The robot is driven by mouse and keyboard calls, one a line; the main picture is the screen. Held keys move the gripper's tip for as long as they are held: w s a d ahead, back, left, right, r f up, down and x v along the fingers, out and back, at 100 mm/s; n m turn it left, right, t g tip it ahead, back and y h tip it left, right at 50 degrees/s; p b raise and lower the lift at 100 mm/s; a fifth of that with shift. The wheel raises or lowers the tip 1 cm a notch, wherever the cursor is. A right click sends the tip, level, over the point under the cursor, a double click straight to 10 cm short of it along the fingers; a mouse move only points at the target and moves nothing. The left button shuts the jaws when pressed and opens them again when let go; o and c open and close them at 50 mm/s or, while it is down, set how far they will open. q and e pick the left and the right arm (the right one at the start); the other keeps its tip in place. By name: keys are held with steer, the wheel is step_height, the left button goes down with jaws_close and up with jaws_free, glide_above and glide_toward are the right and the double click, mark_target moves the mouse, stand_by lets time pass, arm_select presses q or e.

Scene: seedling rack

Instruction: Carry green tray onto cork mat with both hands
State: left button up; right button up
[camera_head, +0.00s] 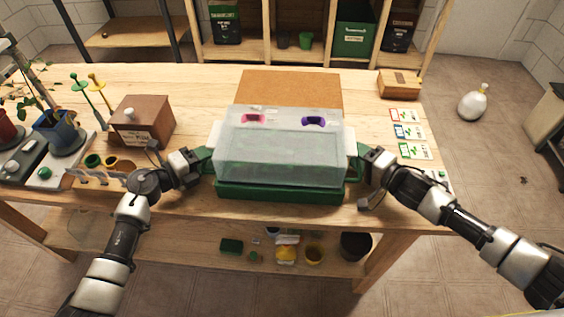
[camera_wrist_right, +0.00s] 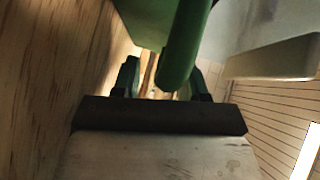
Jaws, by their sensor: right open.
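The green tray (camera_head: 280,190) stands at the table's front edge. A clear lid (camera_head: 280,150) covers it, with a pink and a purple piece showing at its top. The cork mat (camera_head: 290,88) lies flat directly behind the tray, its front part hidden by the lid. My left gripper (camera_head: 205,160) is at the tray's left green handle; whether its jaws are closed cannot be made out. My right gripper (camera_head: 362,161) is at the right handle. In the right wrist view, my open right gripper (camera_wrist_right: 163,82) has the green handle (camera_wrist_right: 185,45) between its fingers.
A brown box (camera_head: 143,118), small pots and plants stand on the left of the table. Seed cards (camera_head: 408,132) and a wooden box (camera_head: 400,83) lie on the right. The wood beside the mat is largely clear. A shelf holds pots below.

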arm_select(q)
steer(key=shift+d, duration=0.1)
arm_select(e)
steer(key=shift+w+a, duration=0.1)
arm_select(q)
jaws_close()
arm_select(e)
jaws_close()
steer(key=shift+f, duration=0.1)
stand_by(1.0)
arm_select(q)
steer(key=shift+w+r, duration=0.15)
steer(key=shift+r, duration=0.15)
arm_select(e)
steer(key=shift+w+r, duration=0.1)
steer(key=shift+r, duration=0.25)
